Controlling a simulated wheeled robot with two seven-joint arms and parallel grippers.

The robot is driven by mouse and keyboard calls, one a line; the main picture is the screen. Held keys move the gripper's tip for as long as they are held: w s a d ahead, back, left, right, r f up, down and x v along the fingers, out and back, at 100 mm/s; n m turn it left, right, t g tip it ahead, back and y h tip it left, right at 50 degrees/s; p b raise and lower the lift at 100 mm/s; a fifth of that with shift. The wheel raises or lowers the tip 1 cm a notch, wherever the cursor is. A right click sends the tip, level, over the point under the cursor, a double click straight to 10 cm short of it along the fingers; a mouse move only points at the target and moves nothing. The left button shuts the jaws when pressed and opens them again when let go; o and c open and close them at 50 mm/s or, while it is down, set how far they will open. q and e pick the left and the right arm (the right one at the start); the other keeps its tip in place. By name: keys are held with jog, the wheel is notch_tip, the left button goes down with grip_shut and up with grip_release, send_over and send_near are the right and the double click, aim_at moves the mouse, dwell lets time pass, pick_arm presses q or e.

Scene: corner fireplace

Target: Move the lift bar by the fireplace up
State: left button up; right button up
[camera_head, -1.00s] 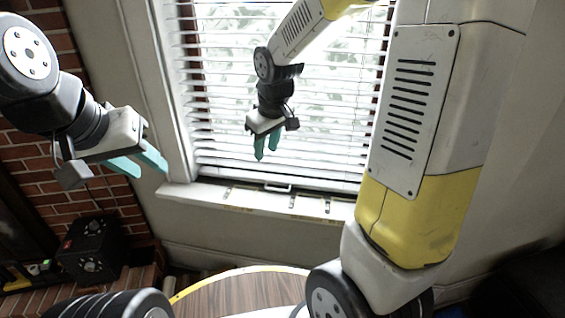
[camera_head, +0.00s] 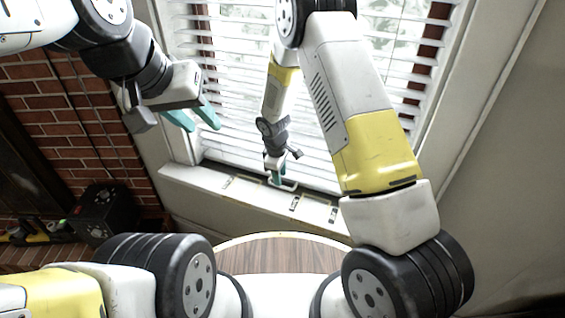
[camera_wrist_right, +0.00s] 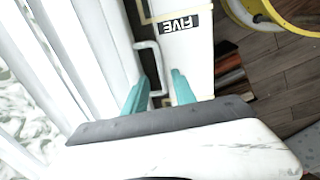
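The lift bar (camera_head: 290,186) is a white handle at the bottom of the window blind, just above the sill. In the right wrist view the lift bar (camera_wrist_right: 153,50) shows as a bent white rod whose near part lies between the teal fingers. My right gripper (camera_head: 276,179) is down at the bar, pointing down; its fingers (camera_wrist_right: 160,90) are apart. I cannot tell whether they touch the bar. My left gripper (camera_head: 194,117) is open and empty, in front of the left side of the window. The white blind (camera_head: 235,110) hangs down to near the sill.
The white sill (camera_head: 215,184) runs below the blind, with small dark-marked labels. A brick wall (camera_head: 60,115) and a black box (camera_head: 105,212) stand at the left. A round wooden surface (camera_head: 280,252) lies below the sill. My right arm crosses the window.

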jog(key=shift+w+d+f, duration=0.1)
jog(key=shift+w+f, duration=0.1)
jog(key=shift+f, duration=0.9)
jog(key=shift+w+d+f, duration=0.1)
jog(key=shift+w+f, duration=0.05)
jog(key=shift+f, duration=0.9)
grip_shut()
